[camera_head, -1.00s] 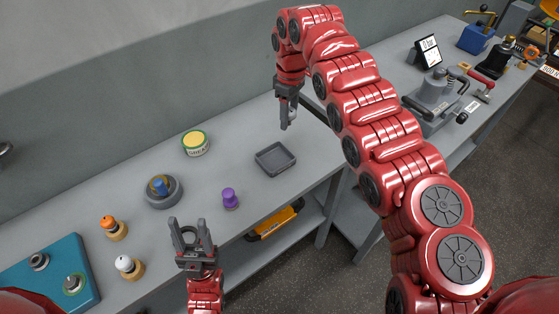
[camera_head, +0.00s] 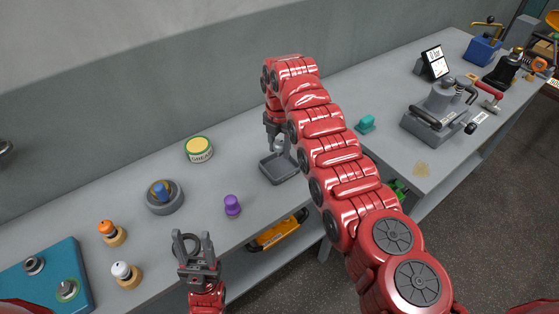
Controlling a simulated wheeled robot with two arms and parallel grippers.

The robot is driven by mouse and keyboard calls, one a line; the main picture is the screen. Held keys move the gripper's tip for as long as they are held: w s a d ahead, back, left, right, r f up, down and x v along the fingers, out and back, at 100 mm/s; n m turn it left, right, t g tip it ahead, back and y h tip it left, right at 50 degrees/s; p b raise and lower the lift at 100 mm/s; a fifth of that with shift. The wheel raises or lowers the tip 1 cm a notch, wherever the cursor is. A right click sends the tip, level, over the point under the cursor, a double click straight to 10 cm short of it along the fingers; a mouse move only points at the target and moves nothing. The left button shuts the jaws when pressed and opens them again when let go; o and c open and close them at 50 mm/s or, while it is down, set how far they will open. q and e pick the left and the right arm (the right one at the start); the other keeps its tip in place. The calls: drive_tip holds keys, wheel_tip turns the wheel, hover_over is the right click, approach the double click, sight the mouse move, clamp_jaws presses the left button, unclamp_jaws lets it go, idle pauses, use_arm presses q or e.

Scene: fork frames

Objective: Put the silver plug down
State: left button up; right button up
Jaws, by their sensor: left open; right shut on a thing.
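My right gripper (camera_head: 277,146) points down over the small grey tray (camera_head: 285,180). It is shut on the silver plug (camera_head: 284,148), a small light shape at its fingertips, partly hidden by the fingers. The plug is over the tray's back part; I cannot tell whether it touches the tray. My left gripper (camera_head: 192,240) is open, low in the picture in front of the bench, its fingers pointing up. A dark ring (camera_head: 178,241) shows at its fingers; I cannot tell if it lies behind or between them.
A purple plug (camera_head: 232,206), a round grey holder with a blue plug (camera_head: 160,190), a yellow-green tin (camera_head: 199,149), and orange (camera_head: 107,227) and white (camera_head: 121,269) knobs stand on the bench. A teal block (camera_head: 366,124) and a clamp device (camera_head: 437,112) are at right.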

sight(279, 169)
wheel_tip(279, 169, down, 5)
drive_tip(key=shift+s+f, duration=0.1)
drive_tip(key=shift+f, duration=0.35)
drive_tip(key=shift+f, duration=0.2)
drive_tip(key=o, duration=0.7)
drive_tip(key=shift+r, duration=0.1)
